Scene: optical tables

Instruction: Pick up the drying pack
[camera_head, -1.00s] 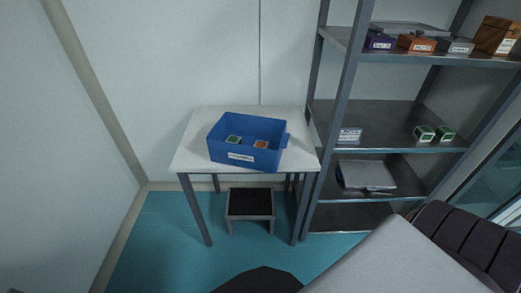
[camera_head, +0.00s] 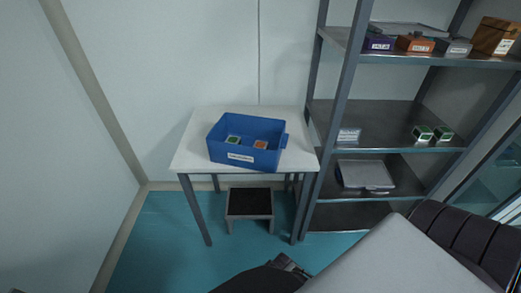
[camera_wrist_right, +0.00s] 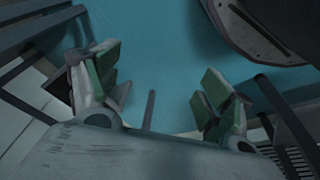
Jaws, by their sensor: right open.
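A blue bin (camera_head: 228,153) with a white label stands on a small white table. Inside it lie a small white block with a green top (camera_head: 233,140) and one with an orange top (camera_head: 260,145). I cannot tell which object is the drying pack; the labels are too small to read. My right gripper (camera_wrist_right: 160,78) is open and empty in the right wrist view, its green-padded fingers apart above the teal floor. It is well away from the bin. My left gripper is not in view.
The white table (camera_head: 190,158) stands against the wall, with a step stool (camera_head: 249,203) under it. A metal shelf rack (camera_head: 350,80) at the right holds several small boxes, a pale packet (camera_head: 348,135) and a grey case (camera_head: 365,176). The floor (camera_head: 150,235) at the left is clear.

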